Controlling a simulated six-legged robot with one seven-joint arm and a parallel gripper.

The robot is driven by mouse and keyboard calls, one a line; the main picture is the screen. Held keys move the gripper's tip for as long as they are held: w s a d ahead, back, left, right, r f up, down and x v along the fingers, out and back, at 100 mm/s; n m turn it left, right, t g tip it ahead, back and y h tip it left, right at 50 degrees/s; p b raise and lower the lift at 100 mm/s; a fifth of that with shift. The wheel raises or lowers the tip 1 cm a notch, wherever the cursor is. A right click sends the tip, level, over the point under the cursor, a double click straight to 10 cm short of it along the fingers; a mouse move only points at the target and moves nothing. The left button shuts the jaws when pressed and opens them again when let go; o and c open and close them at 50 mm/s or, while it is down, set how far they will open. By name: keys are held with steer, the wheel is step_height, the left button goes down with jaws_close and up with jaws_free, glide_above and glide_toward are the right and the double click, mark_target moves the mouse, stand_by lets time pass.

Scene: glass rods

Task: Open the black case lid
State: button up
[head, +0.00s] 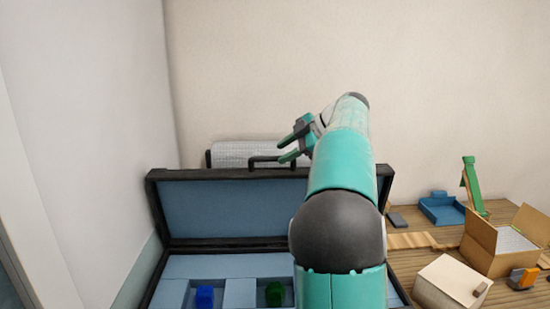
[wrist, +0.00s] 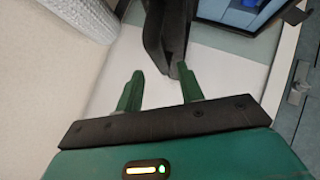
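The black case (head: 162,270) stands with its lid (head: 220,205) raised roughly upright, its light blue lining facing me. A black handle (head: 262,161) sits on the lid's top edge. Inside the case are a blue object (head: 204,296) and a green object (head: 274,294) in blue compartments. My gripper (head: 282,151) is at the lid's top edge near the handle. In the wrist view my gripper (wrist: 160,74) has its two green fingers apart, with a black part of the case (wrist: 165,35) just beyond the tips. My arm hides the lid's right part.
A white textured object (head: 230,153) stands behind the lid, near the wall. On the wooden table at right are a blue tray (head: 442,209), a green stand (head: 474,185), a cardboard box (head: 507,240), a cream block (head: 450,284) and an orange item (head: 523,278). A wall closes off the left.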

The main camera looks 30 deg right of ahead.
steer(key=v, duration=0.8)
steer(key=w+a+r+m+t+h, duration=0.1)
steer(key=a+r+m+t+h, duration=0.25)
steer(key=r+t, duration=0.3)
steer(key=w+a+r+m+t+h, duration=0.2)
steer(key=a+r+m+t, duration=0.25)
steer(key=r, duration=0.35)
steer(key=s+a+f+m+g, duration=0.2)
steer(key=s+a+f+g, duration=0.2)
steer(key=s+a+f, duration=0.4)
steer(key=s+a+f+m+g, duration=0.2)
steer(key=s+a+f+g, duration=0.3)
steer(key=f, duration=1.2)
steer(key=s+a+f+m+g, duration=0.2)
steer(key=s+a+f+g, duration=0.3)
steer(key=s+a+f, duration=0.8)
steer(key=shift+m, duration=0.3)
